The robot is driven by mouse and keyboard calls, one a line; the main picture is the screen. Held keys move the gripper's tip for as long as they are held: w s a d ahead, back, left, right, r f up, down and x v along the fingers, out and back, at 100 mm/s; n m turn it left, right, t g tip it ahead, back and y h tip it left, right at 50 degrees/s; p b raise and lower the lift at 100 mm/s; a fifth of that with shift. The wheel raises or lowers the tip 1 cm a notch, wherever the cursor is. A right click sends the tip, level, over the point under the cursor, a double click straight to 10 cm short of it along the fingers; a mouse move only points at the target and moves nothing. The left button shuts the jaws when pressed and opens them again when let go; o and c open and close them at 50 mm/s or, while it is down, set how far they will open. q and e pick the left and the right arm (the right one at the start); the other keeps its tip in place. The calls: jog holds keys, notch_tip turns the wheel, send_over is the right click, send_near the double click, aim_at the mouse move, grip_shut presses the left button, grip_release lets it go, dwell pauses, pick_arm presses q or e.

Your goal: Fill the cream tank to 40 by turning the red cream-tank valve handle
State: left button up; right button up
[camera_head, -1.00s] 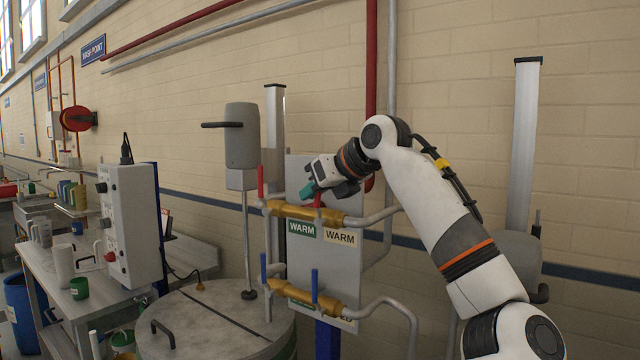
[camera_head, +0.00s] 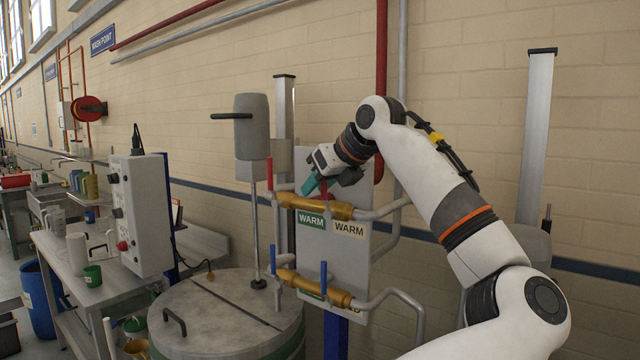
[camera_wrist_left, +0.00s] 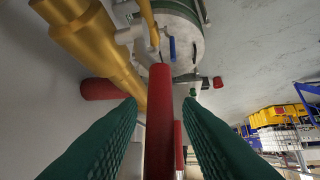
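Two gold valves with upright red handles are on the upper pipe beside the grey panel (camera_head: 360,265). The left red handle (camera_head: 269,174) stands clear. The right red handle (camera_head: 327,183) is partly hidden by my left gripper (camera_head: 311,185), which has teal fingers. In the left wrist view a red handle (camera_wrist_left: 160,118) stands between the green fingers of my left gripper (camera_wrist_left: 160,108), with a narrow gap on each side. The fingers look open around it. A gold valve body (camera_wrist_left: 95,42) is beside it. I cannot read any tank level. My right gripper is not in view.
A lower pipe carries gold valves with blue handles (camera_head: 323,275). A round lidded tank (camera_head: 215,312) stands below left, with a mixer (camera_head: 250,125) above. A grey control box (camera_head: 140,215) and bench are further left. Green and cream WARM labels (camera_head: 349,229) sit under the upper valve.

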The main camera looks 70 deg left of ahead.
pick_arm(q)
jog(key=shift+w+d+r, duration=0.2)
jog(key=shift+d+r, duration=0.1)
jog(key=b+v, duration=0.2)
jog(key=v, duration=0.9)
jog(key=shift+s, duration=0.1)
dwell(1.0)
